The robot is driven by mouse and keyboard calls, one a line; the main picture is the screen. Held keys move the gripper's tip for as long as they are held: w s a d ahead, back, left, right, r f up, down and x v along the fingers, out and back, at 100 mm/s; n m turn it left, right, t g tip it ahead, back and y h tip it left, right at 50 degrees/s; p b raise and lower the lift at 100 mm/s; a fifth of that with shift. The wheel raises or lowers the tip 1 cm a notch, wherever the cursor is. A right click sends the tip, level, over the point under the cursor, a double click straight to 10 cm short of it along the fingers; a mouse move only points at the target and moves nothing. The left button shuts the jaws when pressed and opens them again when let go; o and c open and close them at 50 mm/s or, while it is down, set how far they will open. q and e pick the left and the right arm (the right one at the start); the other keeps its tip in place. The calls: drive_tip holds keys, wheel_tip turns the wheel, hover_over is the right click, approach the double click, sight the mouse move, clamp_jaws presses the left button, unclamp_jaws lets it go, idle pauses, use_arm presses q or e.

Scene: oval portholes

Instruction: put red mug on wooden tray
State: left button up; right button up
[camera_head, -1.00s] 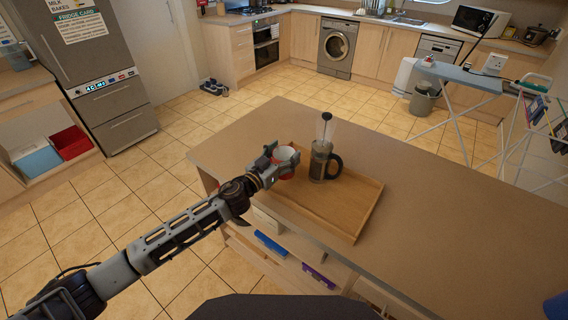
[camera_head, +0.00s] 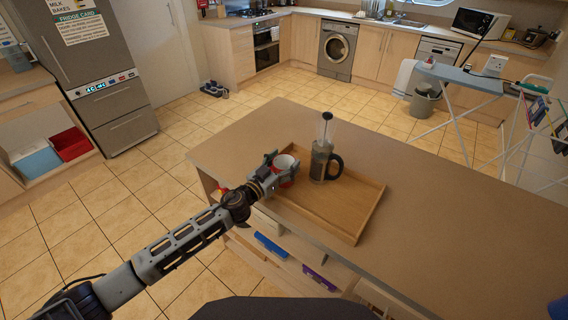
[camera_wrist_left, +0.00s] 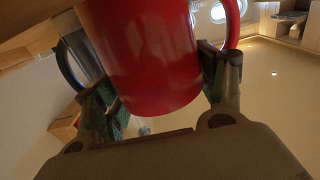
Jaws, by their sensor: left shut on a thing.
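The red mug (camera_head: 286,165), with a pale inside, is at the left end of the wooden tray (camera_head: 345,220) on the counter. It fills the upper middle of the left wrist view (camera_wrist_left: 150,50). My left gripper (camera_head: 279,172) is shut on the mug, with a finger on each side of it. The mug is upright in the head view. The gripper hides its lower part there, so I cannot tell if its base touches the tray. My right gripper is not in view.
A French press (camera_head: 322,160) with a dark handle stands on the tray, just right of the mug. The tray's front and right parts are bare. The counter (camera_head: 450,215) is clear to the right. A blue object (camera_head: 557,307) is at the lower right edge.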

sight(277, 169)
use_arm(q)
drive_tip(key=shift+f, duration=0.15)
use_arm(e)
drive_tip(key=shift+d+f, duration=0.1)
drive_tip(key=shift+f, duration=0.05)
use_arm(q)
drive_tip(key=o, duration=1.2)
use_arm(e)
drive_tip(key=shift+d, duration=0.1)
use_arm(q)
drive_tip(key=shift+o, duration=0.2)
drive_tip(key=shift+r, duration=0.2)
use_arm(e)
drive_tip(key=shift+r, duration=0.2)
